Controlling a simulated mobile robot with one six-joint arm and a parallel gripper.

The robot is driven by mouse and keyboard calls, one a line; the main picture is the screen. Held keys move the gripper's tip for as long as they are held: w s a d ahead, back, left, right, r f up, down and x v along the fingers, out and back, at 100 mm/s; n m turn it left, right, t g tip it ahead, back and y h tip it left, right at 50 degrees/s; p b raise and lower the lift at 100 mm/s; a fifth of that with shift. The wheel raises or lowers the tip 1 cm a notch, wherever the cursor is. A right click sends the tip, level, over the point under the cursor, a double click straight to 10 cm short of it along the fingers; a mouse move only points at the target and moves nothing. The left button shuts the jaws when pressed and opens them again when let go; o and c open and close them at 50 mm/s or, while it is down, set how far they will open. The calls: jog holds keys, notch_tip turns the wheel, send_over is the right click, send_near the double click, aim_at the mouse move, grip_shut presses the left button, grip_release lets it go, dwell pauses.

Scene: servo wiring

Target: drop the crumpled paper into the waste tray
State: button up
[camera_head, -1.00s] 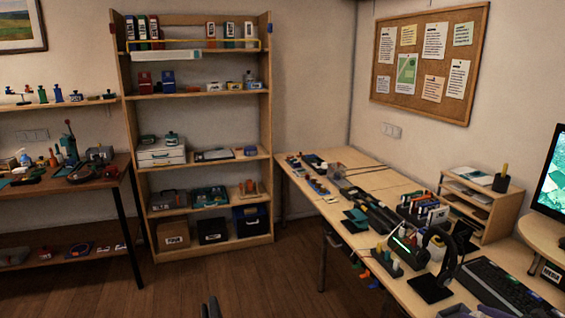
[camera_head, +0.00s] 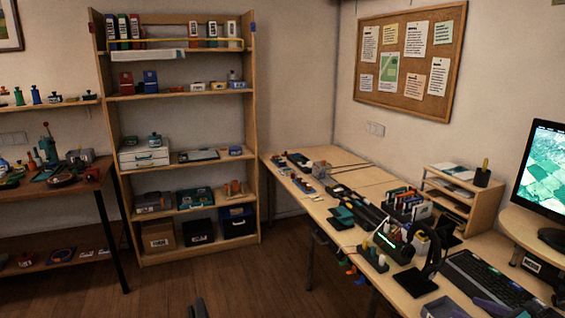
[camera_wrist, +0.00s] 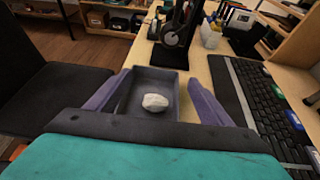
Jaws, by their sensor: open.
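In the wrist view, my gripper (camera_wrist: 161,78) is open, with one purple finger on each side of a dark grey rectangular tray (camera_wrist: 182,90), which looks like the waste tray. The crumpled paper (camera_wrist: 155,102), a small white lump, appears to lie inside the tray near its near end. It is between the spread fingers and apart from both. The near part of the tray is hidden behind my gripper's dark front edge. In the head view, the tray (camera_head: 442,307) shows only partly at the bottom edge; the paper cannot be made out there.
A black keyboard (camera_wrist: 262,105) lies right of the tray. A headphone stand (camera_wrist: 178,40) stands just beyond it. A dark chair (camera_wrist: 55,100) is at the left. In the head view, a pen-topped organizer (camera_head: 462,200) and monitor (camera_head: 540,175) stand on the right.

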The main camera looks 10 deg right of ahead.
jog(key=b+v, duration=0.1)
jog(key=v, duration=1)
jog(key=shift+b, duration=0.35)
jog(key=shift+w, duration=0.1)
